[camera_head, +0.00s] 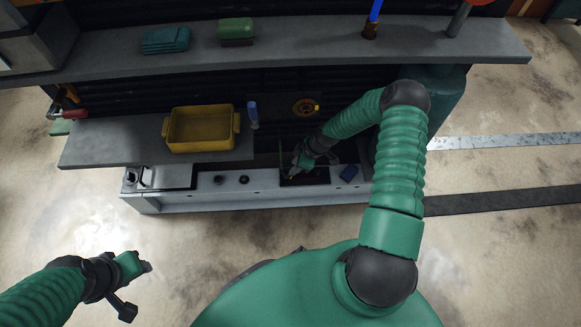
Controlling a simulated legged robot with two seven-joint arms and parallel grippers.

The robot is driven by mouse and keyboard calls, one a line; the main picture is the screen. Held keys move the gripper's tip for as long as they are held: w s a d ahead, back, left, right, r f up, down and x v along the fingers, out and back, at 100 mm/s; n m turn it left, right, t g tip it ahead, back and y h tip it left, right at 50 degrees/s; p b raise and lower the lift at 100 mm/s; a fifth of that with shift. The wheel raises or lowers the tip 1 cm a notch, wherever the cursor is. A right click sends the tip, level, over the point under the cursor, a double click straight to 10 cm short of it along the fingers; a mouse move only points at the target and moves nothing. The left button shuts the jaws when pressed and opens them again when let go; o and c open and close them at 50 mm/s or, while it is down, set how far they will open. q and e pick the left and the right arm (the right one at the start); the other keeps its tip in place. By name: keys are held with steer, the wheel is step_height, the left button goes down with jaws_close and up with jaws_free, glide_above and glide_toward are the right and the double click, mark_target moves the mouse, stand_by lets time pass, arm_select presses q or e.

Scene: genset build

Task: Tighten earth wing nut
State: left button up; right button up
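My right gripper (294,172) reaches down to the dark recess (312,177) in the front of the long grey base rail (215,197). Its fingertips are small and dark here, and I cannot tell whether they are shut on anything. A small yellowish spot shows at the fingertips. I cannot make out the wing nut itself; the gripper may hide it. My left gripper (145,267) hangs over the bare floor at lower left, away from the rail. It holds nothing that I can see, and its finger gap is not clear.
A yellow tray (200,147) sits on the lower grey shelf (110,140), left of my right gripper. A blue-handled tool (253,115) stands beside it. Teal and green boxes (166,40) (236,32) sit on the upper shelf.

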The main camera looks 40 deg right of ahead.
steer(key=p+v, duration=0.3)
steer(key=v, duration=0.7)
steer(key=shift+r+p, duration=0.3)
steer(key=shift+p, duration=0.05)
steer(key=shift+s+d, duration=0.1)
